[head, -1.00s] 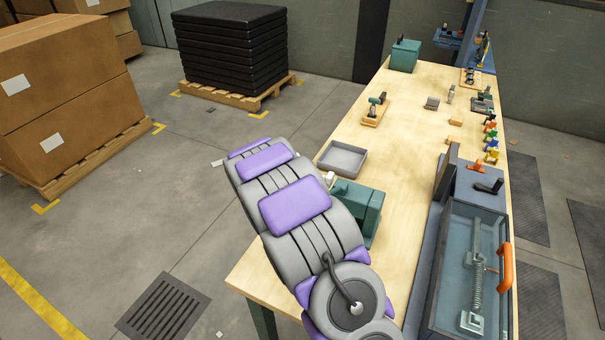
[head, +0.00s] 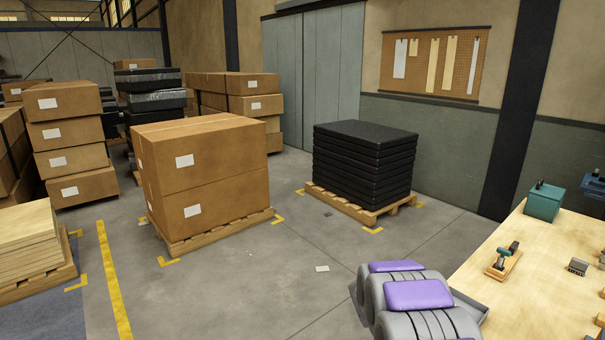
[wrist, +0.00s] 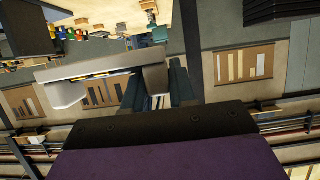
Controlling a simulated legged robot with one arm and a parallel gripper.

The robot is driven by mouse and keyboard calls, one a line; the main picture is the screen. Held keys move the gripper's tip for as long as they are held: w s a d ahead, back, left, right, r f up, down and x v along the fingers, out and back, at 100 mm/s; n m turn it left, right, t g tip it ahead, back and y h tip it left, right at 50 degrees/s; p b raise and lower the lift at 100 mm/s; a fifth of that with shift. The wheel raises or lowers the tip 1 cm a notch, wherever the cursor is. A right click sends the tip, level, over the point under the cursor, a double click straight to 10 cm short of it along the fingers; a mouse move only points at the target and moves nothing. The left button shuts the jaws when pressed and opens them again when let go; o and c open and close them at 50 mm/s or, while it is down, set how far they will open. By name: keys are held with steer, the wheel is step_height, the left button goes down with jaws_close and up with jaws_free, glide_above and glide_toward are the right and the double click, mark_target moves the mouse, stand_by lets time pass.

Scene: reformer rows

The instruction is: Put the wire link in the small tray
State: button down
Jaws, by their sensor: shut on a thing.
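In the wrist view, the two dark fingers of my gripper (wrist: 157,88) are shut on a pale grey piece with a turned-down end, which looks like the wire link (wrist: 105,70). It reaches out to the left of the fingers, clear of any surface that I can make out. A thin yellow strip shows along it. The small tray (head: 477,304) is grey and shows only as an edge on the workbench, mostly hidden behind my arm in the head view. My gripper is hidden in the head view.
The wooden workbench (head: 525,247) is at the lower right, with a teal box (head: 544,203) and a small wooden-based fixture (head: 503,262). Boxes on a pallet (head: 200,180) and stacked black slabs (head: 365,165) stand beyond. The grey floor between is open.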

step_height(320, 180, up, 3)
steer(key=shift+f+p, duration=0.1)
steer(key=shift+p, duration=0.75)
steer(key=s+a+r+n+t+y+b, duration=0.2)
steer(key=s+a+n+y+b, duration=0.15)
steer(key=a, duration=0.65)
steer(key=s+a+r+n+t+y+b, duration=0.3)
steer(key=a+n, duration=0.1)
steer(key=a, duration=0.6)
steer(key=w+d+f+m+g+h, duration=0.1)
steer(key=w+d+f+m+h, duration=0.1)
steer(key=d+f, duration=0.2)
steer(key=w+d+f+m+g+h, duration=0.2)
steer(key=d+f+m, duration=0.1)
steer(key=d, duration=0.6)
steer(key=w+d+f+m+g+h, duration=0.2)
steer(key=d+f, duration=0.3)
steer(key=d, duration=0.2)
steer(key=shift+w+f+m+h, duration=0.15)
steer(key=shift+w+m+h, duration=0.1)
steer(key=shift+w, duration=0.05)
step_height(320, 180, down, 15)
steer(key=b, duration=0.5)
steer(key=shift+r, duration=0.2)
steer(key=shift+f, duration=1.55)
